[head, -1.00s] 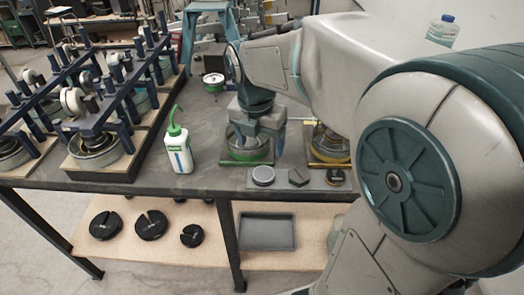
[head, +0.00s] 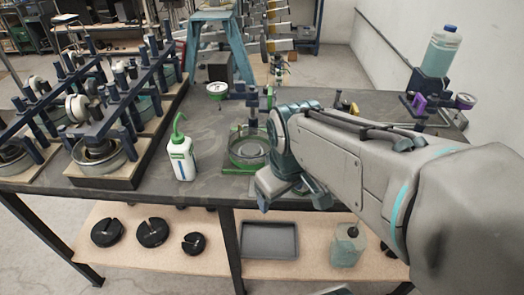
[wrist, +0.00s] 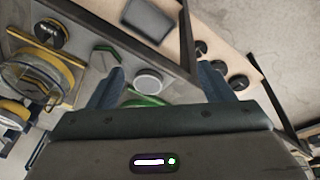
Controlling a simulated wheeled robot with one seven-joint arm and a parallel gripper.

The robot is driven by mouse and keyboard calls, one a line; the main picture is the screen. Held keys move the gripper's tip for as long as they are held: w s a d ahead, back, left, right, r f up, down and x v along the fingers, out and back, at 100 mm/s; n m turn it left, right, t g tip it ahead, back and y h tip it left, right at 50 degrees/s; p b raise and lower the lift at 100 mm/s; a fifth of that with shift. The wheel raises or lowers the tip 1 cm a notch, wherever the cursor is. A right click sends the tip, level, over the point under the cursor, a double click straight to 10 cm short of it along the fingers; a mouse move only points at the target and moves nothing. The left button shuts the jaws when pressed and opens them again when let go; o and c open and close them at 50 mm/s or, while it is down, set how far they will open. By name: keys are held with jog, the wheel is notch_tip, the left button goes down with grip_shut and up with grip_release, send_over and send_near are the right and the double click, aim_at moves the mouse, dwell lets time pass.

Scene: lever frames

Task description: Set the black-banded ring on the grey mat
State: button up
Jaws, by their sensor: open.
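I cannot make out a ring with a black band for certain. In the head view my gripper (head: 290,196) is over the table's front edge and hides the strip. A clear round dish (head: 248,152) on a green base stands just behind it.
A green-white bottle (head: 181,155) and dark-blue post racks (head: 100,110) stand left. A clear dish on a yellow base (wrist: 30,75) is beside the strip. Black slotted discs (head: 151,232) and a grey tray (head: 269,240) lie on the lower shelf. A large bottle (head: 440,50) stands back right.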

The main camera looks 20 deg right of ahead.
jog(key=s+m, duration=0.1)
jog(key=m, duration=0.1)
jog(key=f+m, duration=0.1)
jog(key=m, duration=0.1)
jog(key=shift+s, duration=0.4)
jog(key=shift+r, duration=0.2)
dwell(0.8)
